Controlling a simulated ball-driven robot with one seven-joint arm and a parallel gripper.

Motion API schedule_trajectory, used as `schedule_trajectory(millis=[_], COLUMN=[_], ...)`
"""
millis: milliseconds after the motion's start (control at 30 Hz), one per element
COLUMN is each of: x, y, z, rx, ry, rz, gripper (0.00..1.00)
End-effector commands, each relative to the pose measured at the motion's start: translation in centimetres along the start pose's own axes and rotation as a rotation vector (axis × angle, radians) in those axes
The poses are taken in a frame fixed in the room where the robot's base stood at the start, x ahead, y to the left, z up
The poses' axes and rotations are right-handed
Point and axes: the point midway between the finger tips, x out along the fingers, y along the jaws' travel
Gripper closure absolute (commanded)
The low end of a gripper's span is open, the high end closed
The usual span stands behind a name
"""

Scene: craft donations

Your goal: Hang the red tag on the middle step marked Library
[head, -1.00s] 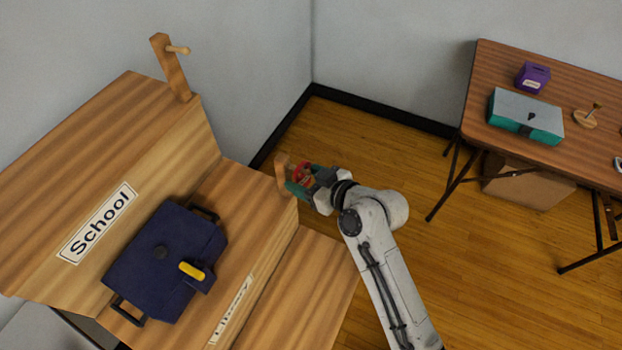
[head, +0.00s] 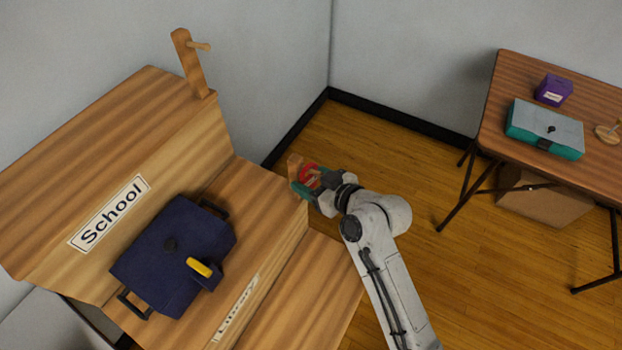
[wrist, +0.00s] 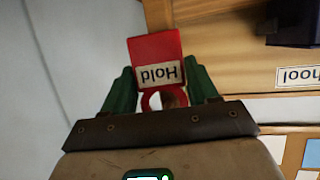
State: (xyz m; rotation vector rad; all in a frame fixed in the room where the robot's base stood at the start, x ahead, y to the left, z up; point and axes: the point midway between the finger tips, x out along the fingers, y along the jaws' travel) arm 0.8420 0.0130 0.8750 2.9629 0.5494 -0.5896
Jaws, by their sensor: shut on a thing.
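The red tag (head: 309,173) is in my gripper (head: 305,184) beside the short wooden post (head: 294,165) at the right end of the middle step (head: 256,197). That step's front bears a Library label (head: 236,308). In the wrist view the tag (wrist: 155,50) reads "Hold" upside down, and its red ring (wrist: 150,103) lies between my green fingers (wrist: 160,90). Something brown shows within the ring; I cannot tell whether the ring is around the post's peg. The peg itself is hidden behind the tag and gripper.
A navy bag (head: 172,255) with a yellow piece lies on the middle step. The top step, marked School (head: 109,213), has a taller post with a peg (head: 190,65). A table (head: 498,90) with a teal case (head: 545,130) and a purple box (head: 553,90) stands at right.

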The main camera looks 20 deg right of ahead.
Motion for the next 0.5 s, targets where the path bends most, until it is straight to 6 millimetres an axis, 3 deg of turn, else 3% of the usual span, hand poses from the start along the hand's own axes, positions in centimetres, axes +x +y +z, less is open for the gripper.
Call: schedule_trajectory(millis=[100,133,400,500], x=[-0.01,-0.01,-0.01,-0.01], y=[0.01,0.0,0.0,0.0], z=[0.0,0.0,0.01,0.01], rx=[0.0,0.0,0.0,0.0], ry=[0.0,0.0,0.0,0.0], rz=[0.0,0.0,0.0,0.0], gripper=[0.7,0.39,0.13,0.12])
